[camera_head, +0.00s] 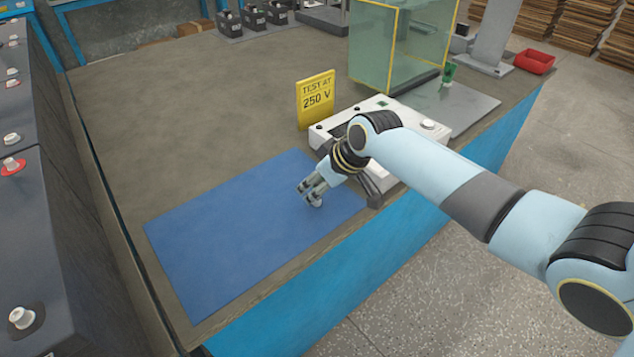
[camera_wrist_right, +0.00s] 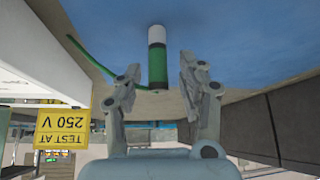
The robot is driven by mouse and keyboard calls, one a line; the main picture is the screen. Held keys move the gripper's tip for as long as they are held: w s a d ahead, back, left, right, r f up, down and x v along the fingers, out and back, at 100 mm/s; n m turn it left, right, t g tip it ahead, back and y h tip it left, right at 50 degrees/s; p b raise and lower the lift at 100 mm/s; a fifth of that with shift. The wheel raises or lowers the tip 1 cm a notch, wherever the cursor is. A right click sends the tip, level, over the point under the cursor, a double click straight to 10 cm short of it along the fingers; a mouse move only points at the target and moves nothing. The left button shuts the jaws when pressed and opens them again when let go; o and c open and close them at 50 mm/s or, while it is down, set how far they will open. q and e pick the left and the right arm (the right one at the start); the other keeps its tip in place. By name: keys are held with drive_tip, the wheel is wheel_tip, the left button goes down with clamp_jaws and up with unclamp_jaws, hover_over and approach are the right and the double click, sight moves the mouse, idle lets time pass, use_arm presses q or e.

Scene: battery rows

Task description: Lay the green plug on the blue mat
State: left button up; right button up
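The blue mat (camera_head: 235,240) lies flat on the bench's near part and also fills the upper part of the right wrist view (camera_wrist_right: 240,45). My right gripper (camera_head: 312,194) is low over the mat's right side. In the right wrist view its two fingers (camera_wrist_right: 158,78) stand apart. The green plug (camera_wrist_right: 158,66), with a white end, is between and beyond the fingertips, with a gap on each side. My left gripper is not in view.
A white device (camera_head: 438,124) stands beside the mat, partly behind my right arm. A yellow "TEST AT 250 V" sign (camera_head: 316,98) stands behind the mat. A glass box (camera_head: 400,45) and red tray (camera_head: 534,62) are farther back. A green cable (camera_wrist_right: 90,66) runs near the fingers.

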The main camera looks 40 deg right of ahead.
drive_tip(key=shift+r, duration=0.25)
drive_tip(key=p+v, duration=0.2)
drive_tip(key=v, duration=0.9)
drive_tip(key=shift+s+r, duration=0.3)
drive_tip(key=shift+d, duration=0.1)
